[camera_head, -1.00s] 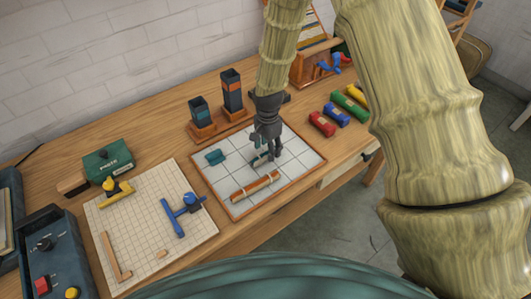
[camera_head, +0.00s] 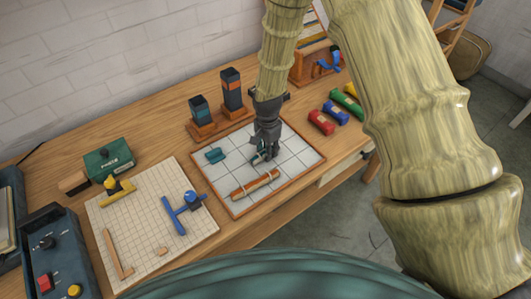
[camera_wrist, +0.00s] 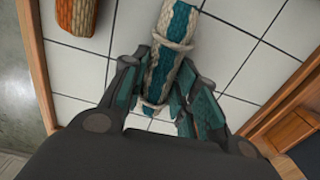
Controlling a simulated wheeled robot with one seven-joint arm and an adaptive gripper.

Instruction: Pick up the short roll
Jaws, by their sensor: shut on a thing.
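A teal-and-cream wool roll (camera_wrist: 170,40), tied with cream bands, lies between the fingers of my gripper (camera_wrist: 155,90) in the wrist view. My gripper (camera_head: 264,156) is shut on this roll, low over the white tiled tray (camera_head: 232,202) in the head view; the fingers hide most of the roll there. I cannot tell whether it touches the tiles. A longer orange-brown roll (camera_head: 255,185) lies in front of it on the tray and shows partly in the wrist view (camera_wrist: 75,14). A small teal piece (camera_head: 215,155) lies at the tray's left.
Two dark holders (camera_head: 231,90) on wooden bases stand behind the tray. Red (camera_head: 321,122), blue (camera_head: 336,113) and green skeins lie to the right. A gridded board (camera_head: 140,225) with blue and yellow tools lies left. The tray's right part is clear.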

